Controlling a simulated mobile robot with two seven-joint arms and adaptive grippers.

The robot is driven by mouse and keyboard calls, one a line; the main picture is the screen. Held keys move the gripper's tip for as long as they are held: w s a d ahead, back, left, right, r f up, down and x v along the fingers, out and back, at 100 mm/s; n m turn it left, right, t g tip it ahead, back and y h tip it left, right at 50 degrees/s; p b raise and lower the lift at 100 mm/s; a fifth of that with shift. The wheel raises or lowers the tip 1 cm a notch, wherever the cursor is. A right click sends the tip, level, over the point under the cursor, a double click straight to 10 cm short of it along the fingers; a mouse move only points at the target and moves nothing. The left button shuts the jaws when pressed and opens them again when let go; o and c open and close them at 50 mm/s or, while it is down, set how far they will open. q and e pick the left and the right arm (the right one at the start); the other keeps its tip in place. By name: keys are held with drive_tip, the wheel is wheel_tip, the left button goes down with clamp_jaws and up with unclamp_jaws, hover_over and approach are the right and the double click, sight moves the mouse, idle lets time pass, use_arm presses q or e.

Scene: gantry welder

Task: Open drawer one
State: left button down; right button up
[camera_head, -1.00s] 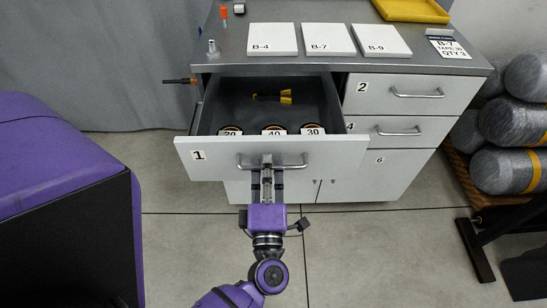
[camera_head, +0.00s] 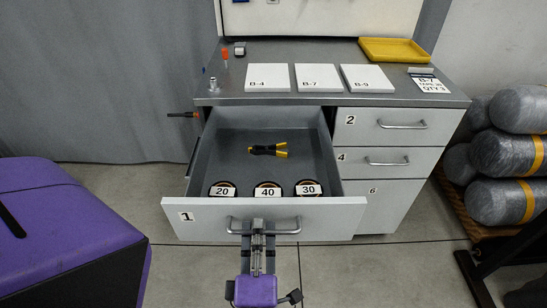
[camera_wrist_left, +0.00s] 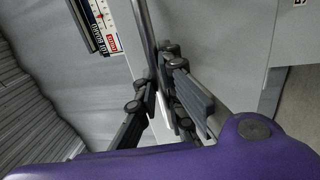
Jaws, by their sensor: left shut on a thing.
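Drawer one (camera_head: 189,218), a light grey drawer with a "1" label, is pulled well out of the cabinet's upper left. Its bar handle (camera_head: 285,232) runs across the front. My left gripper (camera_head: 258,226) is shut on the middle of that handle, and its fingers hide that part of the bar. In the left wrist view the fingers (camera_wrist_left: 170,95) are close up around the bar. Inside the drawer lie black and yellow pliers (camera_head: 268,149) and three round items labelled 20 (camera_head: 222,190), 40 (camera_head: 267,192) and 30 (camera_head: 308,189). My right gripper is out of view.
Drawers 2 (camera_head: 385,126) and 4 (camera_head: 380,161) are shut. White cards B-4, B-7 and B-9 (camera_head: 367,78) and a yellow tray (camera_head: 395,50) sit on the cabinet top. Grey cylinders (camera_head: 506,150) are stacked at the right. The floor before the cabinet (camera_head: 400,270) is clear.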

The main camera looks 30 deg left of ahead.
use_arm(q)
drive_tip(key=c, duration=1.9)
unclamp_jaws()
drive_tip(key=shift+o, duration=0.3)
